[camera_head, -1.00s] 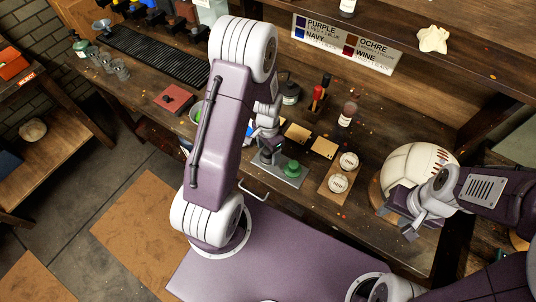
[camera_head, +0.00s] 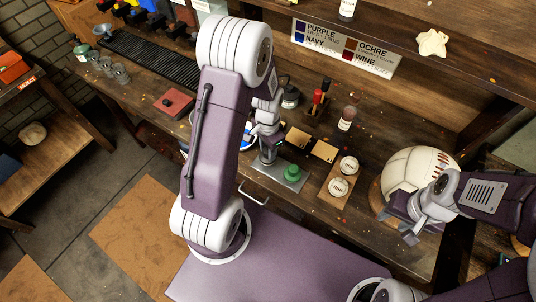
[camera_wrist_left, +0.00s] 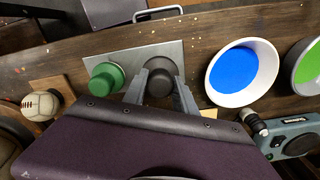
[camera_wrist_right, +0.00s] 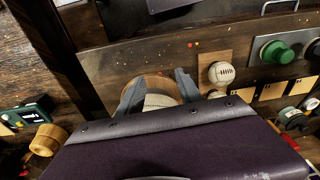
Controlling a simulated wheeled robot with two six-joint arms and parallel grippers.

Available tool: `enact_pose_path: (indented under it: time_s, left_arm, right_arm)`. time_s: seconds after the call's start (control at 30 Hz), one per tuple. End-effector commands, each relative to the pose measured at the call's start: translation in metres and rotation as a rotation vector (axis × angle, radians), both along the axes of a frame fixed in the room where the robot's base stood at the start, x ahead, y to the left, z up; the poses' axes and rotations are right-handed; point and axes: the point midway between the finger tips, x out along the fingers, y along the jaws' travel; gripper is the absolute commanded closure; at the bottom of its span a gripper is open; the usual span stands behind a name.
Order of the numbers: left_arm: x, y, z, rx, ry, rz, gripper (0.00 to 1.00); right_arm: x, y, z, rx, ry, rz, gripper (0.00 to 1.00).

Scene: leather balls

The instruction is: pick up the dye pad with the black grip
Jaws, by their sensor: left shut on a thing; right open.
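The dye pad with the black grip (camera_wrist_left: 159,82) is between the fingers of my left gripper (camera_wrist_left: 160,92), which is shut on it. It is over the grey metal plate (camera_wrist_left: 130,64); I cannot tell whether it touches the plate. In the head view my left gripper (camera_head: 267,158) is at the plate's left part, and my own arm partly hides that area. A pad with a green grip (camera_head: 291,173) stands on the plate to the right. My right gripper (camera_wrist_right: 158,88) is open beside the large white leather ball (camera_head: 412,172), with part of the ball between its fingers.
Two small white balls (camera_head: 338,187) sit on a wooden board right of the plate. In the left wrist view, bowls of blue (camera_wrist_left: 234,70) and green (camera_wrist_left: 309,64) dye stand near the plate. Bottles (camera_head: 347,118) and ochre cards (camera_head: 322,151) lie behind.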

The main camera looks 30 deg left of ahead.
Motion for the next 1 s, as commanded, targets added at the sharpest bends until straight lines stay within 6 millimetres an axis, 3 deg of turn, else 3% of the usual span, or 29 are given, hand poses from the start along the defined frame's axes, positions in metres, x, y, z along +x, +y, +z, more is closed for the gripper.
enact_pose_path:
  time_s: [0.03, 0.3, 0.5, 0.7, 0.93, 0.97, 1.0]
  left_arm:
    - [0.002, -0.002, 0.011, 0.000, -0.008, -0.002, 1.00]
    - [0.017, -0.064, 0.046, 0.000, -0.009, -0.007, 1.00]
    - [0.025, -0.099, 0.068, 0.000, -0.007, -0.004, 1.00]
    - [0.028, -0.113, 0.077, 0.001, -0.005, -0.001, 1.00]
    - [0.028, -0.114, 0.078, 0.001, -0.005, 0.001, 1.00]
    - [0.028, -0.114, 0.078, 0.001, -0.005, 0.001, 0.70]
    - [0.028, -0.114, 0.078, 0.001, -0.005, 0.001, 0.81]
  right_arm:
    - [0.000, 0.000, -0.002, 0.000, 0.000, 0.000, 0.58]
    - [0.000, 0.000, -0.007, 0.000, 0.000, 0.000, 0.58]
    - [0.000, 0.000, -0.010, 0.000, 0.000, 0.000, 0.58]
    - [0.000, 0.000, -0.010, 0.000, 0.000, 0.000, 0.58]
    - [0.000, 0.000, -0.010, 0.000, 0.000, 0.000, 0.58]
    - [0.000, 0.000, -0.010, 0.000, 0.000, 0.000, 0.58]
    - [0.000, 0.000, -0.010, 0.000, 0.000, 0.000, 0.58]
